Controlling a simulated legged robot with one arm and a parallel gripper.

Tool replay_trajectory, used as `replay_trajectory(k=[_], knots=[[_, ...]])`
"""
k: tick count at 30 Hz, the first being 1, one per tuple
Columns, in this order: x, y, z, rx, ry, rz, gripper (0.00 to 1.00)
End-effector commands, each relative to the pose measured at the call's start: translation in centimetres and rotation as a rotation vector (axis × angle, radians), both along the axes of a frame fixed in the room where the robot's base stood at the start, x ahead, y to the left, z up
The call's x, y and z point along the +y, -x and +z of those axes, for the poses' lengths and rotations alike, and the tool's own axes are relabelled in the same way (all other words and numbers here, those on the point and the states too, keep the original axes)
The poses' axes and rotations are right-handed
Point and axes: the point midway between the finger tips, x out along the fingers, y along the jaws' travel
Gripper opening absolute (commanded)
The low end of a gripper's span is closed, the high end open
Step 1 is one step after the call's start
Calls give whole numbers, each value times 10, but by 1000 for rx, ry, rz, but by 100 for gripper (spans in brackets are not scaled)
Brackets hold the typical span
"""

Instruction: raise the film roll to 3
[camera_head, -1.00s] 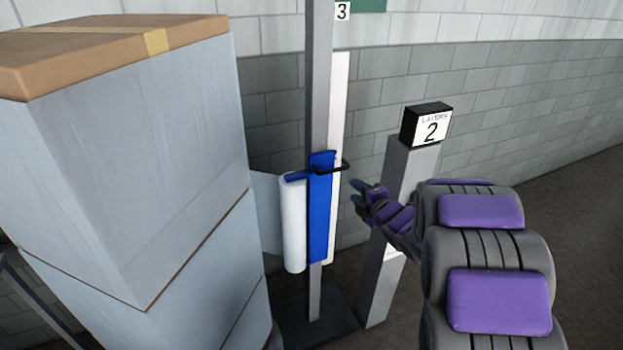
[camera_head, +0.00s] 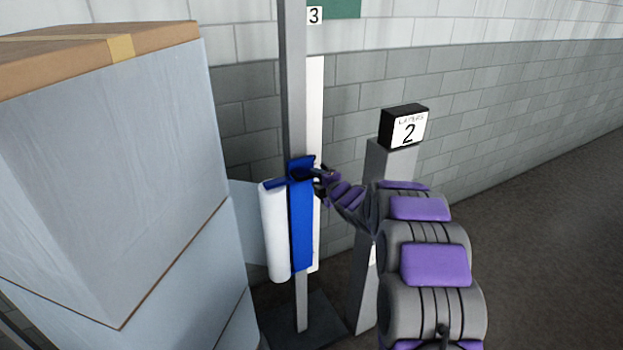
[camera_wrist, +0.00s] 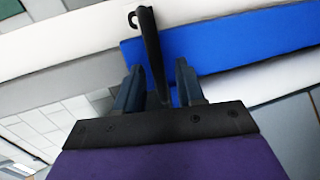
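The white film roll (camera_head: 274,232) hangs upright on the left of the blue carriage (camera_head: 301,232), which sits low on a grey mast (camera_head: 293,90). The sheet from the roll runs left to the wrapped stack. The mark 3 (camera_head: 314,15) is near the top of the picture, well above the carriage. My gripper (camera_head: 318,174) is at the carriage's upper right. In the wrist view, my gripper (camera_wrist: 160,85) is open, with the black handle (camera_wrist: 149,45) between its two fingers. The blue carriage (camera_wrist: 225,42) fills the area behind it. Contact with the handle cannot be told.
A wrapped stack (camera_head: 110,170) with a cardboard top stands close on the left. A grey post (camera_head: 385,185) with a black box (camera_head: 405,124) reading 2 stands right of the mast, beside my arm. A brick wall is behind. Floor is clear at right.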

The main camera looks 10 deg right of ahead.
Motion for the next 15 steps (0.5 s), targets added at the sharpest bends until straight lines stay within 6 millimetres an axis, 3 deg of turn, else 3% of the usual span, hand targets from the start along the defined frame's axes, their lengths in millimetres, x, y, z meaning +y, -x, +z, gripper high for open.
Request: replay_trajectory(k=[6,15], knots=[[13,-21,-4,-3,4,3,38],[16,-28,-6,-1,6,1,38]])
